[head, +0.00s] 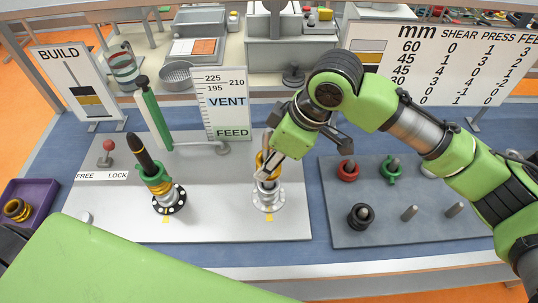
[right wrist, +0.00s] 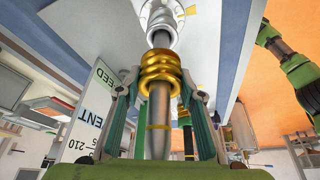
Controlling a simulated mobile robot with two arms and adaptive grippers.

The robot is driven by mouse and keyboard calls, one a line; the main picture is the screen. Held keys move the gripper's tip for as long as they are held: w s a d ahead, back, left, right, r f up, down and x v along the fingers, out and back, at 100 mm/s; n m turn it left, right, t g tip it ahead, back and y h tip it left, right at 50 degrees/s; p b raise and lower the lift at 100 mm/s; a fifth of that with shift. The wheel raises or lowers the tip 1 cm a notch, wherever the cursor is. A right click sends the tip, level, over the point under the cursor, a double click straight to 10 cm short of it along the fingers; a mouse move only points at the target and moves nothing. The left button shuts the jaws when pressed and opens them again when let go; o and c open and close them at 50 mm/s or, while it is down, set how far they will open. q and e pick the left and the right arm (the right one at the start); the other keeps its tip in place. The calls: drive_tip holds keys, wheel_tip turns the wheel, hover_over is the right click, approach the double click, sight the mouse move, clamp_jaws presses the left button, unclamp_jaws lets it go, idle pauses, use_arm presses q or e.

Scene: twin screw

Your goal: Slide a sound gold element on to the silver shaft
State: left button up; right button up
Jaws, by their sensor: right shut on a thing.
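The silver shaft (right wrist: 161,115) stands upright on a white flanged base (head: 268,199) at the middle of the grey board. A gold element (right wrist: 161,72), a set of ribbed rings, is around this shaft, and the shaft's pointed end comes through it. It also shows in the head view (head: 267,161), partly hidden by my gripper. My right gripper (right wrist: 162,88) is shut on the gold element, one finger on each side. Another gold element (head: 17,210) lies in the purple tray at the far left.
A dark shaft (head: 139,152) with green and gold elements stands to the left. A green lever post (head: 152,115) and the VENT/FEED scale sign (head: 224,104) stand behind. A grey parts board (head: 380,235) with red, green and black elements on pegs is at right.

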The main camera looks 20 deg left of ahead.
drive_tip(key=shift+f+b, duration=0.4)
drive_tip(key=shift+f, duration=0.9)
drive_tip(key=o, duration=1.4)
drive_tip(key=v, duration=1.2)
drive_tip(key=shift+s, duration=0.1)
